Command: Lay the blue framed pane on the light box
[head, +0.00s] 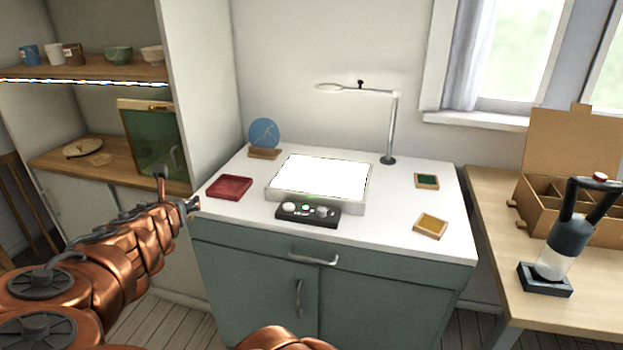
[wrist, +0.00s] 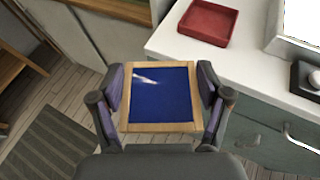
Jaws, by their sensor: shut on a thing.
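The blue framed pane (wrist: 161,97), deep blue glass in a light wood frame, is in my gripper (wrist: 160,82). The fingers are shut on the frame's left and right sides. The pane is over the floor, left of the worktop's front edge. In the head view my gripper (head: 188,204) is at the worktop's left front corner, and the pane is hardly visible there. The light box (head: 320,178), a glowing white panel in a pale casing, lies on the worktop. Its top is bare, and its edge shows in the wrist view (wrist: 275,42).
A red tray (head: 229,187) lies left of the light box and a black control box (head: 307,214) in front. A blue disc (head: 264,133) on a stand and a lamp (head: 390,125) stand behind. Small green (head: 427,181) and amber (head: 431,226) framed panes lie right.

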